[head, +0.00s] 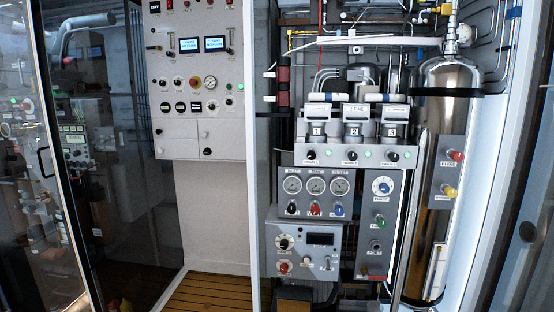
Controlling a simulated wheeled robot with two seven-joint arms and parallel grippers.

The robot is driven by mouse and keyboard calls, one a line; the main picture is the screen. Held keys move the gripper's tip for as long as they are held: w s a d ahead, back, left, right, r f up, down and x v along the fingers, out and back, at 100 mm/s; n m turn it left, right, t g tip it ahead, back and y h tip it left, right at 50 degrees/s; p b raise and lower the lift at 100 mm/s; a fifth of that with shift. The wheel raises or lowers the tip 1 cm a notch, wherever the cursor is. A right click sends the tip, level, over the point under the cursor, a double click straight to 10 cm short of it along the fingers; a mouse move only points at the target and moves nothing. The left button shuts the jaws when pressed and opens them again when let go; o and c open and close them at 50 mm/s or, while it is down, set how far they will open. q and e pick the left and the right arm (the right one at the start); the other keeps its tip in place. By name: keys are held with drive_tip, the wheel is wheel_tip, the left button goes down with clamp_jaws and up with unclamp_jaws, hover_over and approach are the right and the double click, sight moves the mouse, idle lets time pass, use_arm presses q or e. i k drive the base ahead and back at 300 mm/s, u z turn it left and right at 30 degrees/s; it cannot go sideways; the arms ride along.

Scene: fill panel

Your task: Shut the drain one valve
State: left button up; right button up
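Three grey canister units stand in a row in the cabinet, with plates reading 1 (317,128), 2 (354,129) and 3 (392,130). Below them is a strip with a black knob under unit 1 (311,155), another under unit 2 (352,155) and another under unit 3 (394,157). Neither of my grippers is in view.
A gauge panel (302,212) with coloured knobs hangs below the units. A white post (252,200) stands left of the cabinet opening. Slatted wooden floor (210,292) shows at the bottom.

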sight(310, 154)
drive_tip(key=u, duration=0.85)
drive_tip(key=i, duration=1.1)
drive_tip(key=z, duration=0.65)
